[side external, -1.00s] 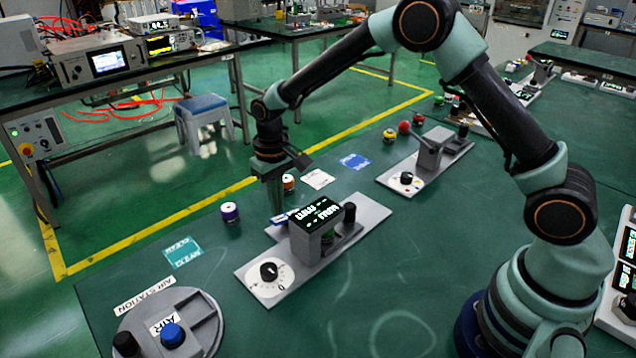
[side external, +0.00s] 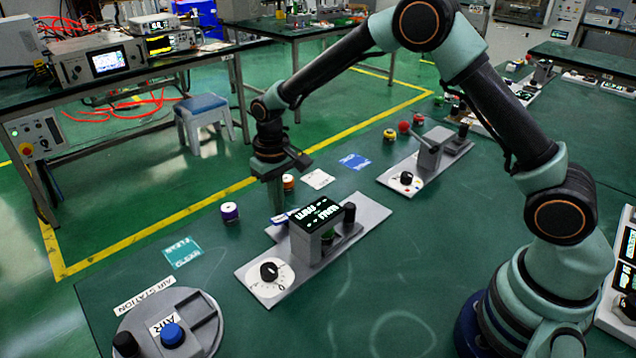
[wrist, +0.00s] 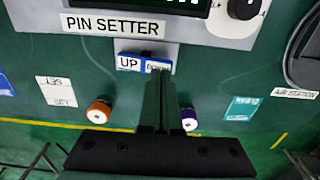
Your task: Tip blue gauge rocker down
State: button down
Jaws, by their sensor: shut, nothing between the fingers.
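The blue rocker (wrist: 143,63) shows in the wrist view on a small grey block below the PIN SETTER label. Its left half carries a white UP label and its right half a smaller label that seems to read DOWN. My gripper (wrist: 160,78) is shut and empty, its fingertips at the near edge of the right half. I cannot tell whether they touch it. In the side view my gripper (side external: 276,208) points down beside the rocker's block, behind the grey pin setter unit (side external: 375,213); the rocker is mostly hidden there, and its tilt is unclear.
The unit's black display box (side external: 322,215) and dial (side external: 269,272) stand close by. A purple-banded jar (side external: 230,211) and an orange one (side external: 288,182) stand near my gripper. The round air station (side external: 168,330) is at front left. The mat's front middle is clear.

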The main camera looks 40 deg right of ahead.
jog(key=shift+f, duration=1.15)
dwell(0.5)
jog(key=shift+r, duration=3.55)
notch_tip(320, 180, up, 7)
jog(key=t, duration=0.1)
send_over(279, 219)
jog(key=s+d, duration=0.2)
jog(key=s, duration=0.1)
jog(key=s+d+r+t, duration=0.3)
jog(key=s+d+r, duration=0.2)
jog(key=s+r, duration=0.4)
jog(key=s+d+f+t, duration=0.1)
jog(key=s+d, duration=0.1)
jog(key=s, duration=0.5)
jog(key=shift+s+t, duration=0.2)
jog(key=shift+t, duration=0.1)
